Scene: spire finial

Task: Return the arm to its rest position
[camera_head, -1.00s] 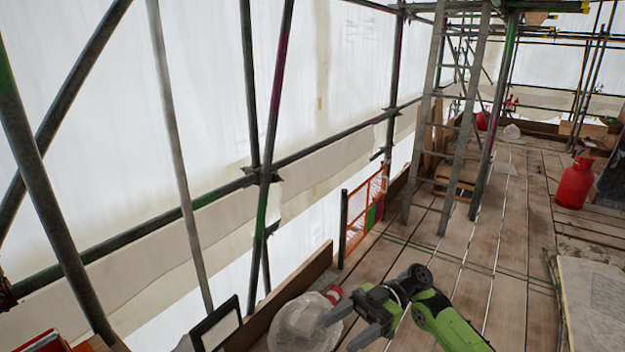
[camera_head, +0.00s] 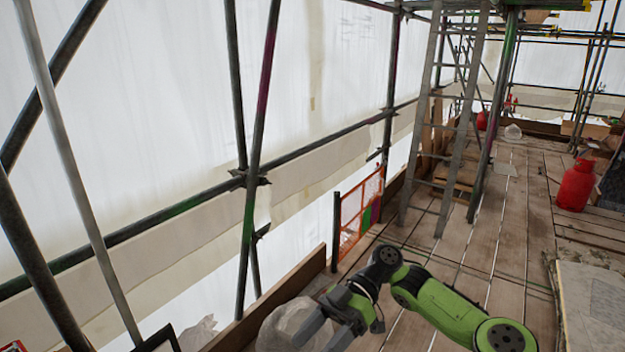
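My gripper (camera_head: 322,331) is at the bottom middle of the head view, on the end of my green and black arm (camera_head: 440,305). Its fingers point down and to the left and look spread apart, with nothing visible between them. The arm reaches in from the lower right, bent at the wrist, above the plank deck. A crumpled translucent plastic bag (camera_head: 283,322) lies behind and to the left of the fingers in the picture. I cannot tell whether they touch it.
Scaffold poles (camera_head: 257,150) and white sheeting line the left. A ladder (camera_head: 455,130) stands on the plank deck (camera_head: 480,250) ahead. A red gas cylinder (camera_head: 575,186) and a pale slab (camera_head: 592,305) are at right. An orange mesh panel (camera_head: 358,212) stands by the edge.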

